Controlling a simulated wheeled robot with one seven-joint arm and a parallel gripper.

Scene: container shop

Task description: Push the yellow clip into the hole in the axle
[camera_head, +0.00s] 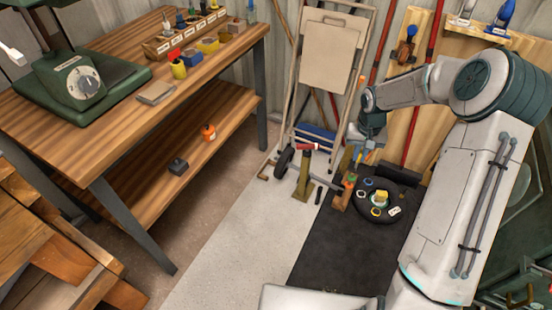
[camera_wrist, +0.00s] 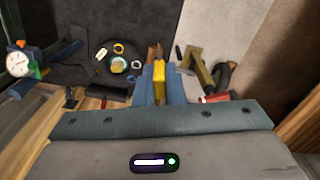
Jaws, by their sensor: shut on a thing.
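My gripper (camera_wrist: 160,84) is shut on the yellow clip (camera_wrist: 160,70), which shows between its blue fingers in the wrist view. In the head view my gripper (camera_head: 358,155) hangs above the floor, just right of the hand truck (camera_head: 336,62), and the clip is too small there to make out clearly. The hand truck's black wheel (camera_head: 284,160) stands beside an olive stand (camera_head: 304,178). The stand and wheel (camera_wrist: 226,74) are right of my fingers in the wrist view, apart from the clip. I cannot make out the axle's hole.
A round black tray (camera_head: 364,214) with rings and a yellow item lies on a dark mat (camera_head: 320,255). A red-handled item (camera_head: 307,147) is by the stand. A wooden workbench (camera_head: 190,105) stands at left. Tools hang on the back wall.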

